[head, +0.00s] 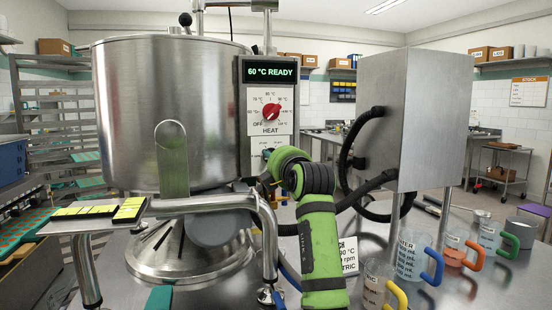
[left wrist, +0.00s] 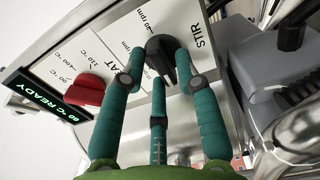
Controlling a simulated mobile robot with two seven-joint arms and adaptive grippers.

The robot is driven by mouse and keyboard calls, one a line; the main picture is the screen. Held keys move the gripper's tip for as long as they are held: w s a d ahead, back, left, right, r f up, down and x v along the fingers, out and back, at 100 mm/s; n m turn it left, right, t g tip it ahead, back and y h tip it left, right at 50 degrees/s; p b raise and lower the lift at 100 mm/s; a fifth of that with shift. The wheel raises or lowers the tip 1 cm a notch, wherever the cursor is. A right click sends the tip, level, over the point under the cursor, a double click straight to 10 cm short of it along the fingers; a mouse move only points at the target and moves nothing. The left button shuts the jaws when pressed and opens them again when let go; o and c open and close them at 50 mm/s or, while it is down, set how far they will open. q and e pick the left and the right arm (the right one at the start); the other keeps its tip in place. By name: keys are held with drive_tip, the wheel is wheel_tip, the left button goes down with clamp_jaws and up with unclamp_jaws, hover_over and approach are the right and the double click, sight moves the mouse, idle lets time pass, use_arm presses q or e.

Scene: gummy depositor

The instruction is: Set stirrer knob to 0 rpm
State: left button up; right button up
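The black stirrer knob (left wrist: 162,52) sits on the white STIR plate (left wrist: 198,38) in the left wrist view. My left gripper (left wrist: 160,62) has its teal fingers around this knob. Two fingertips press close on its sides and the third lies below it. The knob's pointer mark is partly hidden by the fingers, so I cannot read its setting. In the head view my left gripper (head: 268,160) reaches the panel under the HEAT dial and covers most of the stirrer knob. My right gripper is not in view.
The red HEAT knob (head: 271,111) is just above, under a display (head: 270,71) reading 60 °C READY. A steel kettle (head: 165,110) stands left. A steel box (head: 415,120) with a black hose is right. Several beakers with coloured handles (head: 413,258) stand at front right.

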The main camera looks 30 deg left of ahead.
use_arm(q)
drive_tip(key=v, duration=1.2)
drive_tip(key=shift+s, duration=0.1)
idle(0.4)
